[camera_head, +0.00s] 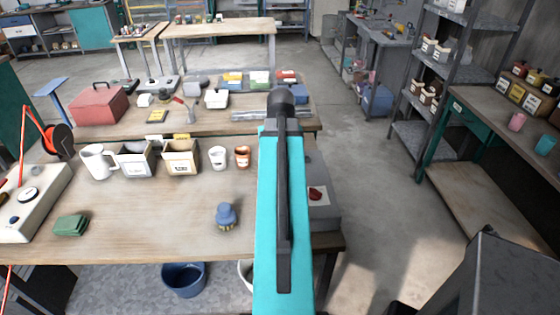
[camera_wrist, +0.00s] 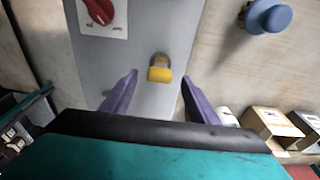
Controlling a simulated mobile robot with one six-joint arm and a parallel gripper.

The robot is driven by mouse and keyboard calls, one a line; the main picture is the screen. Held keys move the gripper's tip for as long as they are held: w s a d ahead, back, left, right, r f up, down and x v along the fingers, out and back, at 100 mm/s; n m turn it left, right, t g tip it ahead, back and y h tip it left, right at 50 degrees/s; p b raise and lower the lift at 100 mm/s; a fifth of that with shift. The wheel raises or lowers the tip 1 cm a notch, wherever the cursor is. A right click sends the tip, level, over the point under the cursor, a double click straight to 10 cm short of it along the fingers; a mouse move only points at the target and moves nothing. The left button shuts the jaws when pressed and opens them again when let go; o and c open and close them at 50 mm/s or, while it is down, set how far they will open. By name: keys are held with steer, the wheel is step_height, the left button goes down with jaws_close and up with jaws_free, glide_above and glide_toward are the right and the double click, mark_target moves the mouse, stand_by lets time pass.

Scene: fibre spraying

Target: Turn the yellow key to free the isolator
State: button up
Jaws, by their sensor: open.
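The yellow key (camera_wrist: 160,74) sits in a brass lock on the face of the grey isolator box (camera_wrist: 145,45) in the wrist view. The red isolator knob (camera_wrist: 99,10) is on a white plate at the upper left. My gripper (camera_wrist: 159,78) is open, with one purple finger on each side of the key; I cannot tell how far above it the fingertips are. In the head view the grey box (camera_head: 326,218) and red knob (camera_head: 317,193) show at the right end of the bench, while my teal arm hides the key and the gripper.
A blue knob on a brass base (camera_head: 227,215) stands on the bench (camera_head: 160,235) left of my arm. Small bins, a white mug (camera_head: 97,162) and two cups stand behind it. A green cloth (camera_head: 71,225) lies at left. Open floor (camera_head: 385,225) is right of the bench.

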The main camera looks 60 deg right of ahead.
steer(key=shift+w+d+f+b, duration=0.15)
steer(key=shift+f+b, duration=0.5)
steer(key=shift+f, duration=0.5)
